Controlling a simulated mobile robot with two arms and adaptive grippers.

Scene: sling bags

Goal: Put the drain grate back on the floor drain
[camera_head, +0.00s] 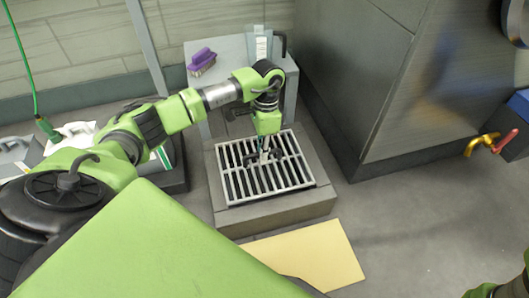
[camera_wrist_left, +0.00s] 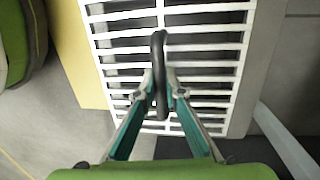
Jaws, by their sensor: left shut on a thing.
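The drain grate (camera_head: 240,185) is a pale metal rectangle with parallel slats and dark gaps. It lies over the raised grey drain block (camera_head: 275,215), about within its edges; I cannot tell whether it sits flush. The grate fills much of the left wrist view (camera_wrist_left: 205,55). A black loop handle (camera_wrist_left: 158,45) stands at its middle. My left gripper (camera_head: 264,157) points down over the grate's middle, its fingers shut on the handle. The fingers also show in the left wrist view (camera_wrist_left: 161,92). The drain opening is hidden under the grate. My right gripper is not in view.
A purple brush (camera_head: 202,60) lies on a grey ledge behind the drain. A yellow mat (camera_head: 305,255) lies in front. Open floor is at the right.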

